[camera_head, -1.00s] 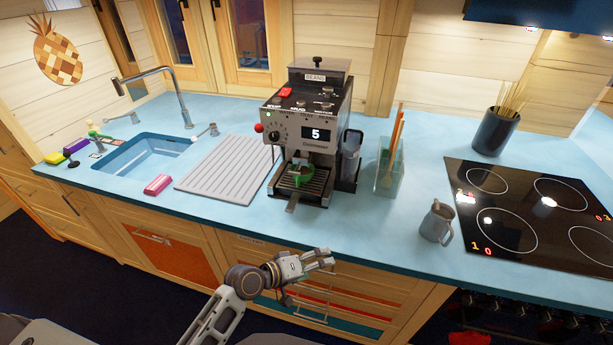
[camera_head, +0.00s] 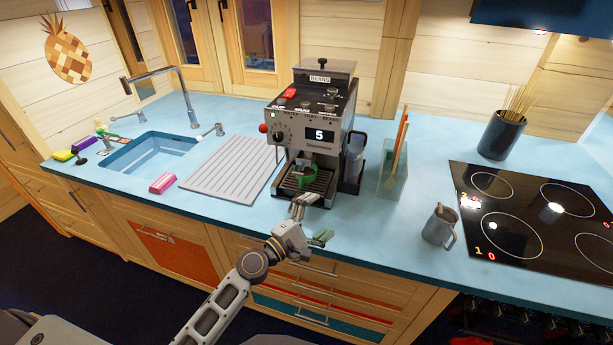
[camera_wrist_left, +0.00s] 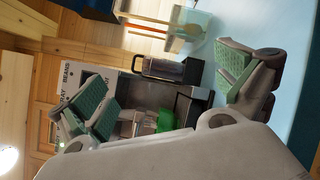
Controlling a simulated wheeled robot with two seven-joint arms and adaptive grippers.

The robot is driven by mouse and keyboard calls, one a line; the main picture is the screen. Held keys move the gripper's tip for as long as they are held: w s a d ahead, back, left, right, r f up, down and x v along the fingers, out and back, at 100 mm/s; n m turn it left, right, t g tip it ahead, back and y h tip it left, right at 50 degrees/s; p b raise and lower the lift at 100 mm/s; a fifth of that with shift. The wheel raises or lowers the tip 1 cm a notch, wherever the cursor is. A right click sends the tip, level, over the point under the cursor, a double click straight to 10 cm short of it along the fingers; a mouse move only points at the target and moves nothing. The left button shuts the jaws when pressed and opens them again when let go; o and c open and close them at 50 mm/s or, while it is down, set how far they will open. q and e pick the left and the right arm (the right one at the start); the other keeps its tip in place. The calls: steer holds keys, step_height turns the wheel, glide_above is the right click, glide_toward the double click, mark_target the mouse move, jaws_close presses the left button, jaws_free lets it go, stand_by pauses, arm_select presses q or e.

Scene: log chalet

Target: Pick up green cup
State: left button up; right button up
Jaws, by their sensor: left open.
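The green cup (camera_head: 307,180) stands on the drip tray of the coffee machine (camera_head: 313,130), under its spout; it is partly hidden behind the machine's front parts. In the left wrist view the green cup (camera_wrist_left: 165,121) shows between my fingers, partly covered by my gripper's body. My left gripper (camera_head: 312,222) is open and empty, in front of the machine near the counter's front edge, short of the cup. Its green-padded fingers are spread wide in the left wrist view (camera_wrist_left: 172,92). My right gripper is not in view.
A glass holder with utensils (camera_head: 393,172) stands right of the machine. A grey jug (camera_head: 439,224) is near the black hob (camera_head: 510,250). A ribbed drainboard (camera_head: 228,172) and pink sponge (camera_head: 162,184) lie left.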

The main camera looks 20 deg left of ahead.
arm_select(q)
steer(key=w+a+r+n+t+y, duration=0.1)
steer(key=w+a+n+t+y, duration=0.15)
steer(key=w+a+n, duration=0.4)
steer(key=n+y, duration=0.6)
steer(key=n, duration=0.4)
glide_toward(305, 178)
steer(key=shift+s+a+r, duration=0.15)
steer(key=shift+a+r, duration=0.05)
steer(key=shift+r, duration=0.9)
steer(key=shift+a+f+n+g+y, duration=0.3)
steer(key=shift+a+f+n, duration=0.2)
steer(key=shift+n, duration=0.45)
steer(key=shift+w+r, duration=0.1)
steer(key=shift+w, duration=0.2)
steer(key=shift+w+d, duration=0.15)
steer(key=shift+w, duration=4.05)
steer(key=shift+w, duration=0.1)
steer(key=shift+w+d, duration=0.2)
steer(key=shift+w, duration=0.55)
steer(key=shift+w+d, duration=0.25)
steer(key=shift+w, duration=0.55)
steer(key=shift+w+f, duration=0.25)
steer(key=shift+w, duration=0.7)
